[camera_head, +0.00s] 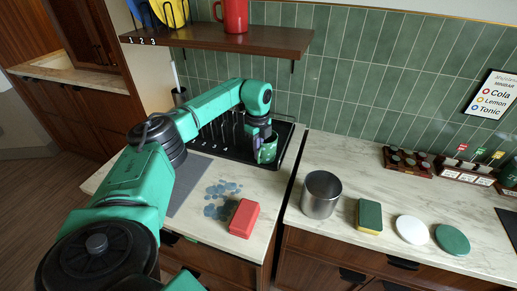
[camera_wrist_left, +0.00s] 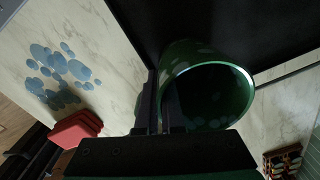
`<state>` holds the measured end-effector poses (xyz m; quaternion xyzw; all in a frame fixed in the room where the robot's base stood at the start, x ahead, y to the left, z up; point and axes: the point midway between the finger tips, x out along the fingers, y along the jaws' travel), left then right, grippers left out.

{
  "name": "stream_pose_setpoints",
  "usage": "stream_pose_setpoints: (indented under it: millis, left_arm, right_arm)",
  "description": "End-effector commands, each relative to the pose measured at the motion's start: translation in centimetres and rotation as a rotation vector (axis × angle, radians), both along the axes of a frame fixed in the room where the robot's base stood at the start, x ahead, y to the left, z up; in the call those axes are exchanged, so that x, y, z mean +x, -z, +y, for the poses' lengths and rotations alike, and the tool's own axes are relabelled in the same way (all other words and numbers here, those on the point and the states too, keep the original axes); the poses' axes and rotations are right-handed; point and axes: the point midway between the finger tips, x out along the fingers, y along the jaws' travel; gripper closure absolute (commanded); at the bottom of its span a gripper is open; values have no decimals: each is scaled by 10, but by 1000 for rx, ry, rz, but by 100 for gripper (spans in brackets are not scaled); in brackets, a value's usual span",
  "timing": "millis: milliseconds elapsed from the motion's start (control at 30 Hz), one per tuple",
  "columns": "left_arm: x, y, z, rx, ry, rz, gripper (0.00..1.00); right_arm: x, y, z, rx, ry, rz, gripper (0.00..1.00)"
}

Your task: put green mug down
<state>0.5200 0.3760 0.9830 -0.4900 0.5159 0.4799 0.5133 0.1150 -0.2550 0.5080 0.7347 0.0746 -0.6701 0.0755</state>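The green mug (camera_head: 267,152) with pale spots is at the front right part of the black rack tray (camera_head: 287,135). My left gripper (camera_head: 258,143) reaches down to it from above, with its fingers at the mug's left side. In the left wrist view the mug (camera_wrist_left: 208,92) shows its open rim, and the gripper fingers (camera_wrist_left: 160,108) close at its near-left edge. They look shut on the mug; whether on wall or handle is hard to tell. Whether the mug's base touches the tray is hidden. My right gripper is not in view.
A red sponge-like block (camera_head: 243,218) and blue wet spots (camera_head: 222,198) lie on the left counter. A metal canister (camera_head: 321,195), a green-yellow sponge (camera_head: 369,216), a white disc (camera_head: 412,230) and a green disc (camera_head: 452,239) stand on the right counter. A shelf (camera_head: 220,38) with a red mug (camera_head: 233,15) hangs above.

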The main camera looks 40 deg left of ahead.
Motion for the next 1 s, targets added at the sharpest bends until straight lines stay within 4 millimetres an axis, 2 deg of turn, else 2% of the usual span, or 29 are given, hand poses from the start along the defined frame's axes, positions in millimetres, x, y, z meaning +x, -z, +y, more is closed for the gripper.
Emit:
stream_pose_setpoints:
  millis: [167,200,233,267,667,767,1000]
  left_arm:
    - [0,3,0,-1,-1,-1,100]
    - [0,3,0,0,-1,0,84]
    - [0,3,0,0,-1,0,73]
    - [0,3,0,0,-1,0,66]
    - [1,-3,0,0,-1,-3,66]
    - [1,-16,0,0,-1,-5,66]
    - [1,-66,1,-1,-1,-6,66]
  right_arm:
    - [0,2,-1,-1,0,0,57]
    - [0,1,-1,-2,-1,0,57]
    - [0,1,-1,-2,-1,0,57]
    - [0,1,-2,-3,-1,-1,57]
    - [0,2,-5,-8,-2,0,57]
    - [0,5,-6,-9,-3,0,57]
    - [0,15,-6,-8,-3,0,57]
